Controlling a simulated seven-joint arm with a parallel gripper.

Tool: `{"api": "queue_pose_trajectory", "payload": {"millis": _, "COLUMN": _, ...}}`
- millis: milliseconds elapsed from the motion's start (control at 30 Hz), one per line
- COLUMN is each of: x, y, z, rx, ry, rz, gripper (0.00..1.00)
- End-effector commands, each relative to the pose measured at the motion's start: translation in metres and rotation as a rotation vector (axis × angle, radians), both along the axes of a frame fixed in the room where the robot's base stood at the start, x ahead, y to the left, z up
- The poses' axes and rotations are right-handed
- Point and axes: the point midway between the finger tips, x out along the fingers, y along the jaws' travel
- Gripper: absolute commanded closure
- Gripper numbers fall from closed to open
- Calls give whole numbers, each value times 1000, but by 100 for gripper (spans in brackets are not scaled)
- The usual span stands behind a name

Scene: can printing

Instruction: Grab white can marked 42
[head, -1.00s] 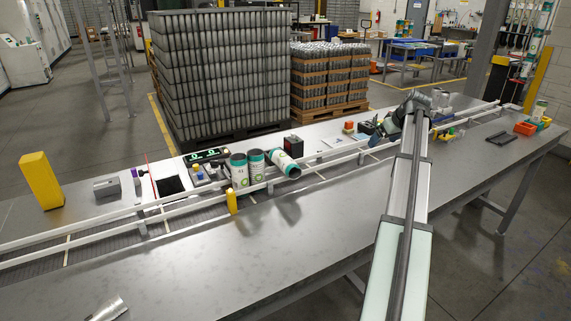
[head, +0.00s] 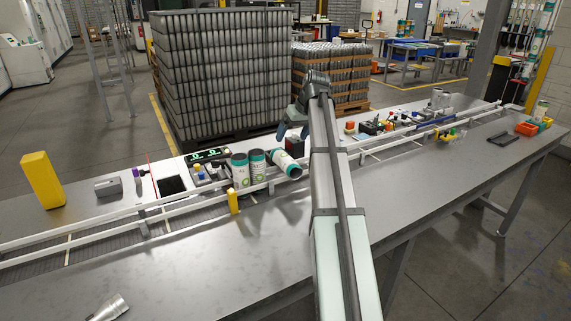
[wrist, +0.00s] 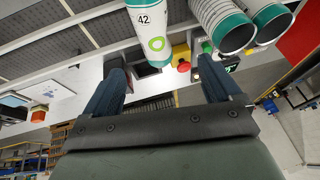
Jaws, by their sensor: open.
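The white can marked 42 (wrist: 148,28) has a teal band and a green ring logo. It is in the upper middle of the wrist view, its near end close to the gap between my fingertips. In the head view it appears to be the tilted can (head: 285,163) at the right of the group. My gripper (wrist: 160,72) is open and empty, its two blue fingers spread below the can in the wrist view. In the head view my gripper (head: 291,131) is just above and behind the tilted can.
Two more white-and-teal cans (head: 240,170) (head: 257,164) stand upright left of the tilted one; their open ends show in the wrist view. A yellow post (head: 233,202), white guide rails (head: 100,219) and a control box with buttons (head: 203,171) are close by. The grey front table (head: 200,258) is largely clear.

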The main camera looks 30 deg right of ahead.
Motion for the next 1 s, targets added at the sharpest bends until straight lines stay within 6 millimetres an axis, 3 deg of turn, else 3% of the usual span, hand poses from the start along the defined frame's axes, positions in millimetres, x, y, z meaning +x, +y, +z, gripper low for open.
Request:
{"api": "queue_pose_trajectory", "payload": {"millis": 300, "x": 20, "y": 7, "z": -49, "rx": 0, "ry": 1, "rz": 0, "gripper": 9}}
{"api": "queue_pose_trajectory", "payload": {"millis": 767, "x": 33, "y": 8, "z": -74, "rx": 0, "ry": -1, "rz": 0, "gripper": 9}}
{"api": "queue_pose_trajectory", "payload": {"millis": 1000, "x": 47, "y": 7, "z": -100, "rx": 0, "ry": 0, "rz": 0, "gripper": 9}}
